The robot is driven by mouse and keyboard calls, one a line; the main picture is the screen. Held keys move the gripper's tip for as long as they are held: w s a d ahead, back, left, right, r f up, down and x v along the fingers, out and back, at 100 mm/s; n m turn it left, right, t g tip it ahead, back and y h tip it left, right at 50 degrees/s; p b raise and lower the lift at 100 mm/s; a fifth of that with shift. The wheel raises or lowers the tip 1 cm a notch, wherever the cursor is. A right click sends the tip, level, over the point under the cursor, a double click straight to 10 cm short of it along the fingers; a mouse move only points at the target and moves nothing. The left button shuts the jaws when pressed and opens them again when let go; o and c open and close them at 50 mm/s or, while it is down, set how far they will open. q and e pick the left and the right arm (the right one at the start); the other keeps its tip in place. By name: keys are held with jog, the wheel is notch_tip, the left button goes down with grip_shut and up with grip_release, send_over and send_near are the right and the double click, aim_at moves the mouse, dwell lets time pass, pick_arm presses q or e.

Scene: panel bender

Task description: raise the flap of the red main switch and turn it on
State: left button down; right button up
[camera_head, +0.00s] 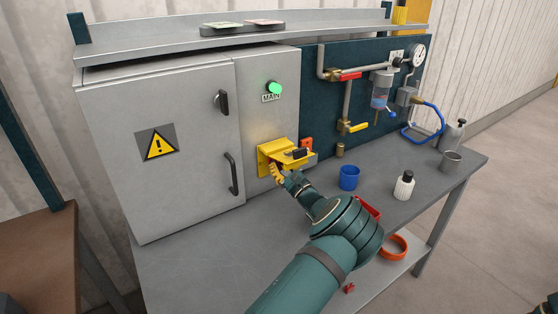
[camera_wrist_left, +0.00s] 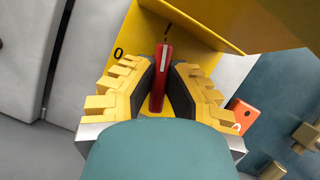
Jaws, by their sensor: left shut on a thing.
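The red main switch handle (camera_wrist_left: 160,75) stands between the fingers of my left gripper (camera_wrist_left: 158,85), which is shut on it. Its white line points to a dark mark at the top of the yellow plate (camera_wrist_left: 128,36); a 0 mark is to its left. The yellow flap (camera_wrist_left: 225,22) is raised and juts out above the handle. In the head view, my left gripper (camera_head: 277,172) is at the yellow switch housing (camera_head: 264,155), and the handle is hidden. A green lamp (camera_head: 274,88) glows above the MAIN label (camera_head: 271,98). My right gripper is not in view.
The grey cabinet (camera_head: 195,130) has a warning sign and handles left of the switch. An orange tag-like part (camera_wrist_left: 243,114) is close beside the switch. A blue cup (camera_head: 349,178) and white bottle (camera_head: 404,185) stand on the bench (camera_head: 205,240); its front left is clear.

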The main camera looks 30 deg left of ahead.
pick_arm(q)
jog(key=shift+r+m+t, duration=0.1)
jog(key=shift+m+t, duration=0.2)
jog(key=shift+m, duration=0.4)
jog(key=c, duration=1)
grip_release()
